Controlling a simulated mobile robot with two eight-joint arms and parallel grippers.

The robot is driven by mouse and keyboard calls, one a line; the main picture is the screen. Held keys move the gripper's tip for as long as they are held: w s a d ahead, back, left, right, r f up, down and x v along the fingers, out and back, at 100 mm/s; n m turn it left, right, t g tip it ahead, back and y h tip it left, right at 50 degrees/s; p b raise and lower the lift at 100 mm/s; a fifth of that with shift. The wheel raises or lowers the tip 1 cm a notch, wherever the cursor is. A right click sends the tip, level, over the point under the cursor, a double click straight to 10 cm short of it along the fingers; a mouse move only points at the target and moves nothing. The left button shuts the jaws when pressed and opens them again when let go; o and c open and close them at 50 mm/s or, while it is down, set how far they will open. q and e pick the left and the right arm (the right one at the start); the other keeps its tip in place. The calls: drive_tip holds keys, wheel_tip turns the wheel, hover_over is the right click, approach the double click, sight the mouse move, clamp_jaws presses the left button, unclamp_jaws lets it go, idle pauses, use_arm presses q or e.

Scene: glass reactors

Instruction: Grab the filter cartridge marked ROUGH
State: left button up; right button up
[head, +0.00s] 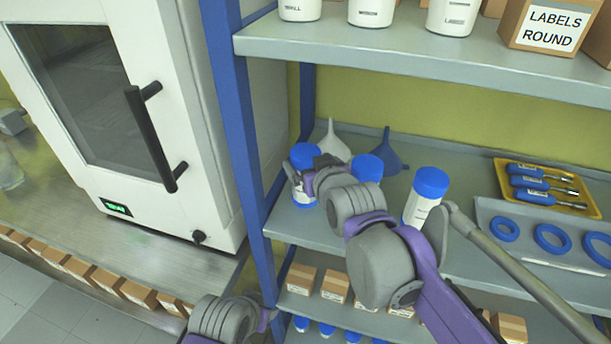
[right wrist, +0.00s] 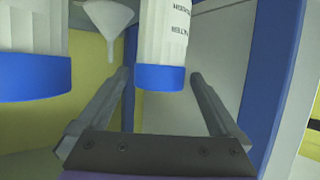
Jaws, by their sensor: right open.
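Several white filter cartridges with blue caps stand upright on the middle shelf. My right gripper (head: 303,178) is open at the leftmost cartridge (head: 305,154) and partly covers it. In the right wrist view, which looks upside down, this cartridge (right wrist: 164,40) stands between the two open fingers of the gripper (right wrist: 160,78). Its label shows upside-down print that seems to include ROUGH and FILTER, partly cut off. The middle cartridge (head: 367,167) is partly behind my right wrist. The right-hand cartridge (head: 425,195) has an unreadable label. My left gripper (head: 265,318) is at the bottom edge, its jaws unclear.
A white funnel (head: 333,143) and a blue funnel (head: 383,148) stand behind the cartridges. A blue shelf post (head: 238,120) rises close left of the leftmost cartridge. A yellow tray (head: 505,170) and blue rings (head: 552,238) lie to the right. The upper shelf (head: 400,62) overhangs.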

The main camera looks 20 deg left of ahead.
drive_tip(key=x, duration=0.3)
drive_tip(key=shift+w+a+f, duration=0.1)
drive_tip(key=shift+w+f, duration=0.05)
drive_tip(key=shift+w, duration=0.05)
drive_tip(key=shift+s, duration=0.1)
drive_tip(key=shift+c, duration=1.1)
clamp_jaws()
